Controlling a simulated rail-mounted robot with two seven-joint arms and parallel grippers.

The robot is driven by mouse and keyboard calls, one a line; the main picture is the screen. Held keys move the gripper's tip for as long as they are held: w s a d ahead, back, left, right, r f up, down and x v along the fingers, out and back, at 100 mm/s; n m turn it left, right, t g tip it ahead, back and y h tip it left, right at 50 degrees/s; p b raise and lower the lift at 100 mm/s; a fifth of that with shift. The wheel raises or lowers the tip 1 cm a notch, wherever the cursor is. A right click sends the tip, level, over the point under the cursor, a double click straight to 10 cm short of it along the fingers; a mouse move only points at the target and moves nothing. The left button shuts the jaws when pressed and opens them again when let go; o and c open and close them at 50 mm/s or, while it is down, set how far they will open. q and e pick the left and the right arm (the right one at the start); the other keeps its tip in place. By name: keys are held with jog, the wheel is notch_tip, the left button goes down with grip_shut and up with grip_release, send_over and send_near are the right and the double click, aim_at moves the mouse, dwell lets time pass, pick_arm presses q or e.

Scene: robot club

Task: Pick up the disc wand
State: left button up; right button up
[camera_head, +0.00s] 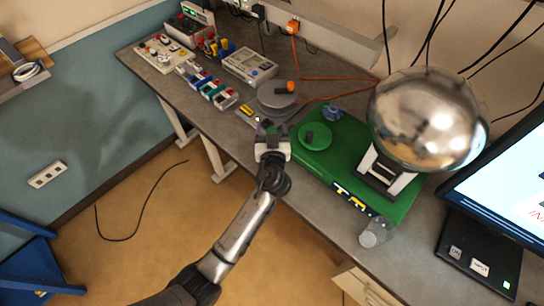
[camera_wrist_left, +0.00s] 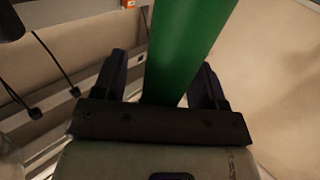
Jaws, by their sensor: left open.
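The thing I take for the disc wand is a green disc (camera_head: 318,131) with a short dark handle (camera_head: 309,136). It lies on the left part of the green base (camera_head: 345,160) on the bench. My left gripper (camera_head: 270,132) is open at the front-left edge of this base, left of the disc. In the left wrist view a green strip (camera_wrist_left: 187,45) shows between the open fingers of my left gripper (camera_wrist_left: 165,75). I cannot tell whether it is the base or the disc, or whether a finger touches it. My right gripper is not in view.
A shiny metal sphere (camera_head: 425,118) stands on the base's right part. A grey round plate with an orange knob (camera_head: 278,96) is behind my gripper. Boxes and instruments fill the bench's far left. A clear bottle-like object (camera_head: 374,234) and a monitor (camera_head: 510,190) are at the right.

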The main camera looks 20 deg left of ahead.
pick_arm(q)
jog(key=shift+c, duration=0.3)
grip_shut()
jog(key=shift+r, duration=0.15)
